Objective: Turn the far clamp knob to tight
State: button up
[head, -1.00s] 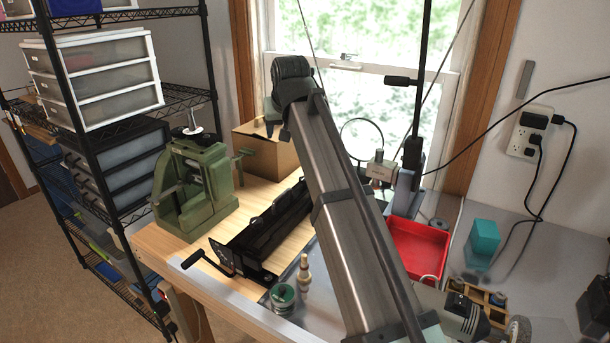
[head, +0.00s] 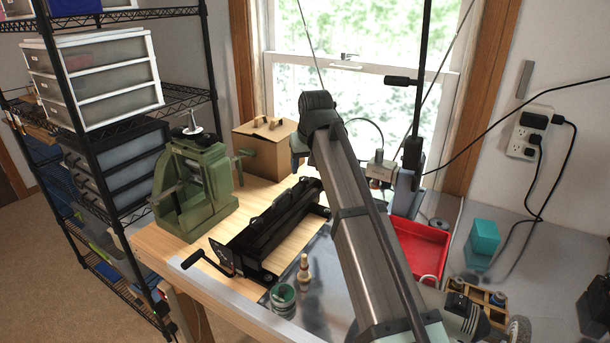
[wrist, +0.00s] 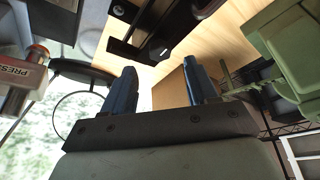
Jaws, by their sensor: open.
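A long black bench machine (head: 262,232) with a crank handle (head: 195,258) lies on the wooden bench top. In the wrist view, a dark round knob (wrist: 158,50) shows on its black body, beyond my fingertips. I cannot tell for sure whether this is the far clamp knob, nor read its setting. In the head view, no knob is clear at the machine's far end. My gripper (wrist: 161,78) has two blue fingers spread apart, with nothing between them. They look apart from the knob. In the head view my arm hides most of the gripper.
A green press (head: 195,185) stands left of the machine, and a cardboard box (head: 265,152) stands behind it. A red tray (head: 420,248) lies right of my arm. A green-and-white spool (head: 283,298) and a small bottle-like item (head: 304,272) stand in front.

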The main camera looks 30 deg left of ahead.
aim_at(304, 178)
jog(key=shift+x, duration=2.45)
jog(key=shift+c, duration=0.4)
jog(key=c, duration=1)
jog(key=shift+o, duration=0.2)
